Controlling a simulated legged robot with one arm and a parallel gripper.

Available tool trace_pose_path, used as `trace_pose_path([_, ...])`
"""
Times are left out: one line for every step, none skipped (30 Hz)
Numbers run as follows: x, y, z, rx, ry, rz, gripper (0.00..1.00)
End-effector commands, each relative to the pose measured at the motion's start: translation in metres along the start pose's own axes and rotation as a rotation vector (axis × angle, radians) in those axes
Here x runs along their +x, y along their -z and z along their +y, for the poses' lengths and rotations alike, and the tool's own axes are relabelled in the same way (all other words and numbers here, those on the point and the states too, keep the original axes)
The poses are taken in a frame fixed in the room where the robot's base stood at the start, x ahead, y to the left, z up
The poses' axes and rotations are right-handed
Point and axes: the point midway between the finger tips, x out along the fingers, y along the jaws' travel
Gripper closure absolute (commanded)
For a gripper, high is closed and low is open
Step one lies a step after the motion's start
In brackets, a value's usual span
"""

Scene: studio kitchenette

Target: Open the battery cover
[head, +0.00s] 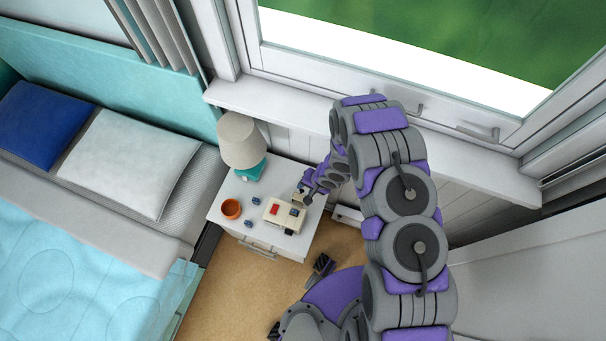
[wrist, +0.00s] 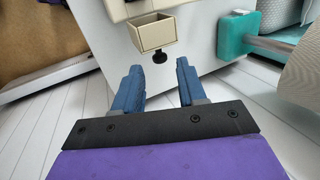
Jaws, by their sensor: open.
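A cream device (head: 272,216) with a red patch on top lies on the white nightstand (head: 228,188). My gripper (head: 305,194) is at its right end in the head view. In the wrist view, a small cream box-shaped part (wrist: 143,38) with a hollow top juts from the device (wrist: 118,9). A dark knob (wrist: 160,56) sits on its near side. I cannot tell whether this part is the battery cover. My gripper's two blue fingers (wrist: 158,70) are open and empty, with the knob ahead between their tips. Contact with it cannot be told.
The bed (head: 80,265) is to the left. The window sill (head: 270,105) is behind. Open floor (head: 232,285) lies in front.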

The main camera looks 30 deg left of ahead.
Motion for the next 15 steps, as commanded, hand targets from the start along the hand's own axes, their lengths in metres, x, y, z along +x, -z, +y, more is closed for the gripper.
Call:
trace_pose_path([-0.011,0.001,-0.001,0.0,0.0,0.002,0.59])
trace_pose_path([-0.017,0.001,-0.001,0.0,0.0,0.002,0.59])
trace_pose_path([-0.024,0.001,-0.001,0.001,-0.001,0.001,0.59])
trace_pose_path([-0.029,0.0,-0.001,0.001,-0.001,0.001,0.59])
trace_pose_path([-0.035,0.0,-0.001,0.001,-0.001,0.001,0.59])
trace_pose_path([-0.043,0.001,-0.001,0.001,0.0,0.002,0.59])
trace_pose_path([-0.049,0.002,-0.002,0.001,0.0,0.003,0.59])
trace_pose_path([-0.055,0.002,-0.002,0.001,0.001,0.004,0.59])
trace_pose_path([-0.062,0.002,-0.002,0.0,0.0,0.002,0.59])
trace_pose_path([-0.067,0.001,-0.001,0.0,0.0,0.001,0.59])
trace_pose_path([-0.073,0.001,-0.001,0.002,-0.001,0.0,0.59])
trace_pose_path([-0.08,0.0,-0.001,0.002,-0.002,-0.001,0.59])
trace_pose_path([-0.085,0.001,-0.001,0.001,-0.002,-0.001,0.59])
trace_pose_path([-0.09,0.001,-0.002,0.002,-0.001,0.001,0.59])
trace_pose_path([-0.096,0.002,-0.002,0.001,-0.001,0.001,0.59])
